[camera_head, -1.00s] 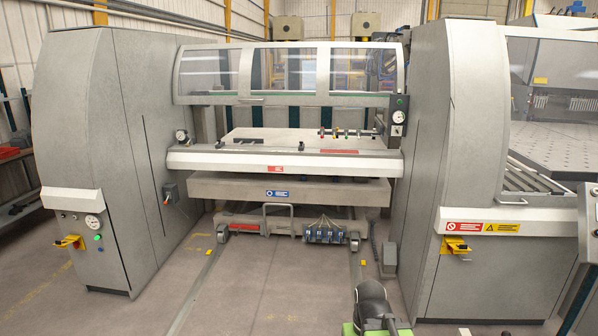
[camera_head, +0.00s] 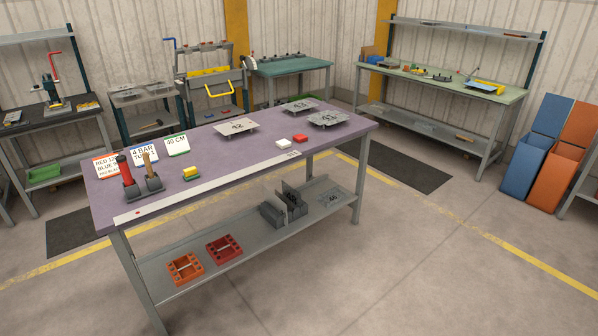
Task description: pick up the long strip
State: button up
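A long, narrow, pale strip (camera_head: 215,183) lies flat along the front edge of the purple-topped table (camera_head: 270,142). It runs from the near left corner area to about the middle right of the edge. It has a small red mark near its left end and dark marking near its right end. Nothing appears to lie on top of it. My gripper is not in view.
The table holds tools in a dark stand (camera_head: 143,187), sign cards (camera_head: 144,155), a yellow-and-green block (camera_head: 191,173), white (camera_head: 283,144) and red blocks (camera_head: 300,138), and numbered plates (camera_head: 237,127). A lower shelf (camera_head: 215,278) carries fixtures. Floor in front is clear.

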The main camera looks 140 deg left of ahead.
aim_at(133, 215)
jog(key=z, duration=1)
jog(key=k, duration=0.1)
jog(key=u, duration=1.8)
jog(key=i, duration=1.25)
jog(key=u, duration=4.5)
jog(key=i, duration=1)
